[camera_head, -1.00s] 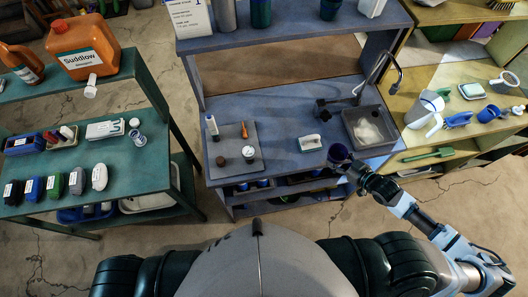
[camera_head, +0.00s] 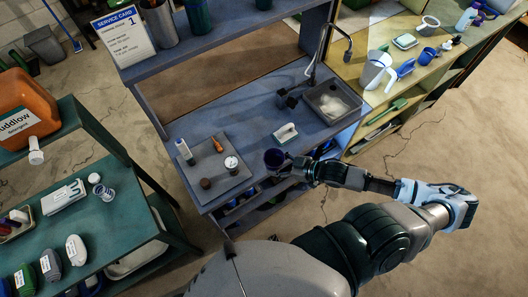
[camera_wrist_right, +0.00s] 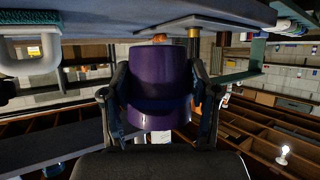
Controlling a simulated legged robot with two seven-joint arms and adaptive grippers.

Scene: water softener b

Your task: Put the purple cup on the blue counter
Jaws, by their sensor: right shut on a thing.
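The purple cup (camera_head: 274,158) is at the front edge of the blue counter (camera_head: 240,125) in the head view. My right gripper (camera_head: 290,165) is shut on it. In the right wrist view the purple cup (camera_wrist_right: 160,85) sits between the two fingers of my right gripper (camera_wrist_right: 160,105), one on each side. The counter's edge (camera_wrist_right: 120,20) crosses the top of that view. Whether the cup touches the counter cannot be told. My left gripper is not in view.
A sink (camera_head: 333,103) with a tap stands at the right.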

